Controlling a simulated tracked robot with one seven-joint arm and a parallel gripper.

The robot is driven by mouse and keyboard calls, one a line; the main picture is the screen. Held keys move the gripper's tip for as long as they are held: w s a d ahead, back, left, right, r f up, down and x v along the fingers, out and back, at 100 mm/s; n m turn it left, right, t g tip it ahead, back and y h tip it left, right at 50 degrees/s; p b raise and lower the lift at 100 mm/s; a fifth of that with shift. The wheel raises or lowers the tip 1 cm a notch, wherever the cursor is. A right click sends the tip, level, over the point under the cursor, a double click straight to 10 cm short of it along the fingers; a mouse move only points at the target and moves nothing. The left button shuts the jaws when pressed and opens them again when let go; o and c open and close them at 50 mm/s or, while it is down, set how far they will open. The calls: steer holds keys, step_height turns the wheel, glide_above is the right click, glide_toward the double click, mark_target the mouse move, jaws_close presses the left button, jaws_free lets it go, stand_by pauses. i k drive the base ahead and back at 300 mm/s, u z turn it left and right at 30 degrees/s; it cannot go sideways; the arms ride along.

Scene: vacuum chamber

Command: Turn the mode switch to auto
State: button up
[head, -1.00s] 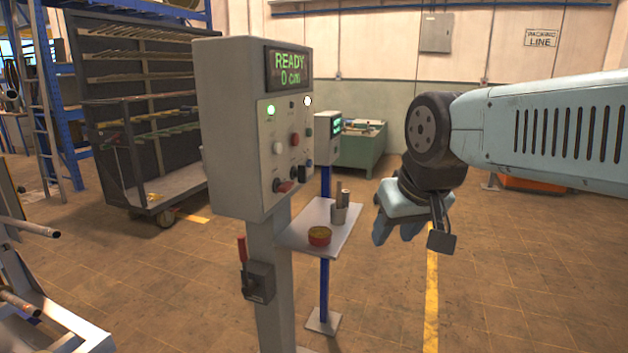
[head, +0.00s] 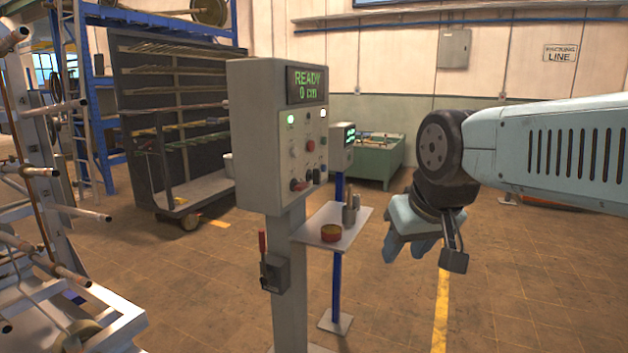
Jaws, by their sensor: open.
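A grey control box (head: 262,135) stands on a post, its face turned to the right. Its green display (head: 307,85) reads READY 0 cm. Below are lit lamps, buttons and a red-handled rotary switch (head: 299,185) low on the panel. The labels are too small to read, so I cannot tell which control is the mode switch or its setting. My gripper (head: 405,250) hangs to the right of the box, pointing down, open and empty, well apart from the panel.
A shelf (head: 345,236) with a red tin (head: 331,233) and metal cylinders (head: 350,211) juts right of the post. A lever box (head: 275,273) is on the post. A pipe rack (head: 60,285) fills the left. Floor at right is clear.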

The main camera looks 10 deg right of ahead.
mark_target(315, 175)
steer(key=u, duration=0.1)
steer(key=i, duration=0.95)
steer(key=z, duration=0.1)
